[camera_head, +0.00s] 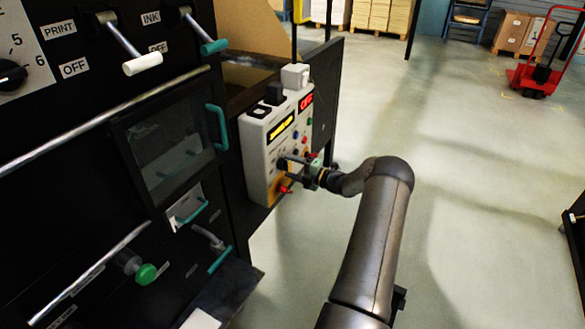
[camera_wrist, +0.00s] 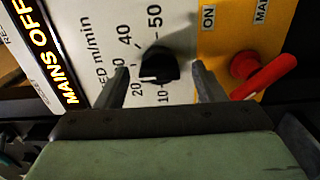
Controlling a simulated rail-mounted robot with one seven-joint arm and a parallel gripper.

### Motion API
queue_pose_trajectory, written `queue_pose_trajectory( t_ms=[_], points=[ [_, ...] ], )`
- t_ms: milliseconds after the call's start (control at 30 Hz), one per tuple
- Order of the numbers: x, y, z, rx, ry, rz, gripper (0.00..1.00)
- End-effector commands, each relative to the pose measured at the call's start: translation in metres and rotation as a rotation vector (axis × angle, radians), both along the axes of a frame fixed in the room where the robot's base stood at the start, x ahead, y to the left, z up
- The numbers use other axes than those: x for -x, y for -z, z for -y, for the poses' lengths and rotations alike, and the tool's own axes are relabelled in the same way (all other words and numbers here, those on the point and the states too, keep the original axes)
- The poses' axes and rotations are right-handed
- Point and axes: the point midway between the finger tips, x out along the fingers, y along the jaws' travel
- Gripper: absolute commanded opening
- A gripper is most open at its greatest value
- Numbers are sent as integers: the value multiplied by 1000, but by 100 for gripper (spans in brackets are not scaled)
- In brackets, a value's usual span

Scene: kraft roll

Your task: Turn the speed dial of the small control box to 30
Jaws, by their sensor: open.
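The small control box (camera_head: 257,150) is light-coloured and hangs beside the dark machine in the head view. Its black speed dial (camera_wrist: 160,64) sits in the middle of the wrist view, beside printed numbers from 10 to 50. The 30 is partly hidden by a finger. A pale mark on the dial's lower edge seems to face the 10 to 20 side; its exact reading is unclear. My gripper (camera_wrist: 160,72) is open, one finger on each side of the dial, with visible gaps. In the head view my gripper (camera_head: 298,164) is close to the box face.
A red lever (camera_wrist: 264,77) on a yellow panel marked ON is just right of the right finger in the wrist view.

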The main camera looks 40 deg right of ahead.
Motion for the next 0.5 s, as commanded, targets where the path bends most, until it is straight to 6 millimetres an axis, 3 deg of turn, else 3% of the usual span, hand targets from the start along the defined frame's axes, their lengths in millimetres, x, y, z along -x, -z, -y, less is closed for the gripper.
queue_pose_trajectory(
  t_ms=[233, 500],
  points=[
    [14, 0, 7, 1, 2, -1, 63],
    [70, 1, 32, 1, 5, -1, 63]
  ],
)
